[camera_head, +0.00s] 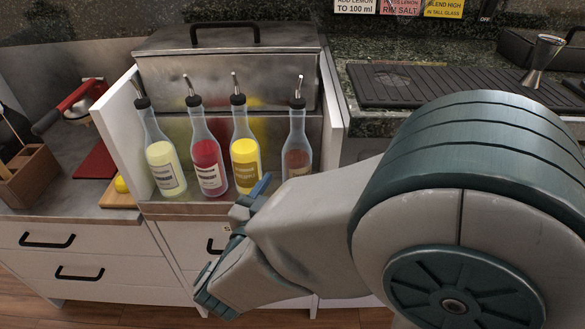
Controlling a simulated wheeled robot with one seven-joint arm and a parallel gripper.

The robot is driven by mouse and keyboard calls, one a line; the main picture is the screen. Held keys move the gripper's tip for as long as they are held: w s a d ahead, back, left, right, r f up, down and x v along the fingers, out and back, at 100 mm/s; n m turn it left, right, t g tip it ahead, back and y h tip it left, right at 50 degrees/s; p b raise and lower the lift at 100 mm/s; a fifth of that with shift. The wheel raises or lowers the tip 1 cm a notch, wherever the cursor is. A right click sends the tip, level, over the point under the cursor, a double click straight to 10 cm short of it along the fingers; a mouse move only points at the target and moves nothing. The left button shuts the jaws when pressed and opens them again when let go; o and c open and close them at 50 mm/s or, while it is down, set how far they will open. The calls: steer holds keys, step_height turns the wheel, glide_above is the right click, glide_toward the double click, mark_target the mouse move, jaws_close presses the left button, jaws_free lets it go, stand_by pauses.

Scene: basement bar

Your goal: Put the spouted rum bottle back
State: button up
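Several clear bottles with black caps and metal pour spouts stand upright in a row in a white-sided recess in the counter. From left to right they hold pale yellow-green (164,160), red (207,160), yellow (245,155) and brown (297,150) contents. The brown one at the right end looks most like the rum bottle, but its label is too small to read. My arm covers part of its lower right. My gripper (232,240) is in front of and below the row, pointing left. Its fingers look spread, with nothing visible between them.
A steel lidded box (228,75) stands behind the bottles. White side panels (123,125) bound the recess. At left are a wooden caddy (30,175), a red-handled tool (80,97) and a cutting board (119,197). A black drain mat (440,87) and jigger (543,60) are at right.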

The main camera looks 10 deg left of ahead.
steer(key=shift+s+a+p, duration=0.2)
steer(key=shift+s, duration=1.15)
steer(key=shift+s+a+p, duration=0.2)
steer(key=shift+s, duration=1.1)
